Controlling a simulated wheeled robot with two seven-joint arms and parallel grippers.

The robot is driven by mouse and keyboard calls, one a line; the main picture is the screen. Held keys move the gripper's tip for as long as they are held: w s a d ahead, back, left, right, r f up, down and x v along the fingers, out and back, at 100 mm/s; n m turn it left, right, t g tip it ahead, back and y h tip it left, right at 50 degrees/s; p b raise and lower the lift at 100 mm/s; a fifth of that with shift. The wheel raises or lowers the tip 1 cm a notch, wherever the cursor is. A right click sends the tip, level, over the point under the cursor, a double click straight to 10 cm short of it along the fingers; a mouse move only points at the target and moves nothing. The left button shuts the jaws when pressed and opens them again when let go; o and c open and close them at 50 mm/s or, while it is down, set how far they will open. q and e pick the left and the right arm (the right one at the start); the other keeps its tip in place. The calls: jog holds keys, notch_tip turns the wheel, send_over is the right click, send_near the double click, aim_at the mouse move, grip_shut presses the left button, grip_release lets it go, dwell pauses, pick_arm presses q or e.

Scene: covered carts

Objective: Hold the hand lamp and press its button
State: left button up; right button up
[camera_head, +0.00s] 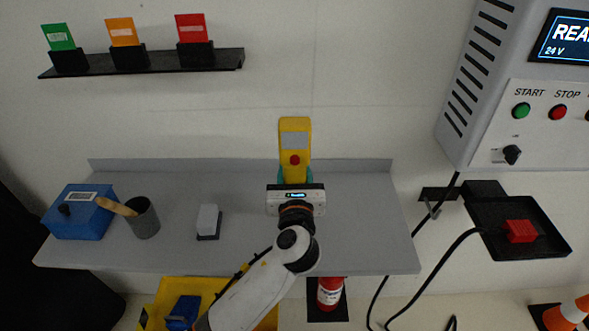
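The hand lamp (295,140) looks to be the yellow upright body with a grey panel and a red button (295,160) on its face. It is at the back of the grey shelf, in front of the white wall. My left gripper (296,185) is right in front of its lower end and hides that end. Teal parts show on both sides of the lamp's lower end; I cannot tell if they are fingertips or a holder. The fingers are hidden behind the hand, so a grip on the lamp cannot be confirmed. My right gripper is not in view.
On the shelf (350,220) stand a blue box (78,212), a grey cup (144,218) with a wooden handle, and a grey-white block (208,220). A control cabinet (480,100) and a black tray (490,218) with a red plug are at right. The shelf's right part is clear.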

pick_arm(q)
jog(key=shift+f+b, duration=1.55)
jog(key=shift+f, duration=1.4)
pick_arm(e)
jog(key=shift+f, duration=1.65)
pick_arm(q)
jog(key=shift+f, duration=0.1)
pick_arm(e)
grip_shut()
pick_arm(q)
jog(key=shift+f, duration=0.1)
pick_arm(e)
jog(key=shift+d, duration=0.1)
